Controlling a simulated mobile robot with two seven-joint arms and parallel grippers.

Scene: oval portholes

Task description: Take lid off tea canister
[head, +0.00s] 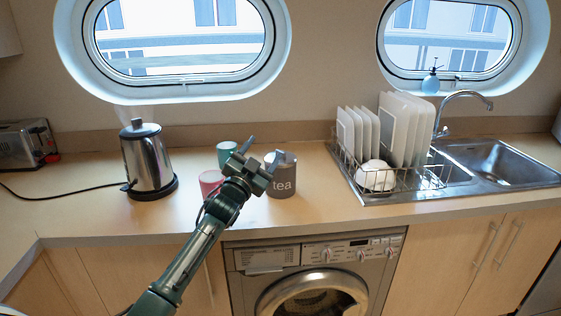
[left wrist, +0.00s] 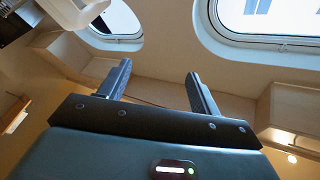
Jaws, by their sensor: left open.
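The tea canister (head: 283,182) stands upright on the counter, grey-brown with "tea" on its front. Its top, where the lid sits, is partly hidden behind my left gripper, so I cannot tell how the lid sits. My left gripper (head: 263,150) is open and empty, just left of and above the canister in the head view. In the left wrist view the open fingers (left wrist: 158,82) have nothing between them, and the canister does not show there. My right gripper is not in view.
A pink cup (head: 209,183) and a teal cup (head: 226,152) stand left of the canister, close to my gripper. A steel kettle (head: 147,160) is further left. A dish rack (head: 350,160) with plates and the sink (head: 497,160) are right. Counter between kettle and cups is clear.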

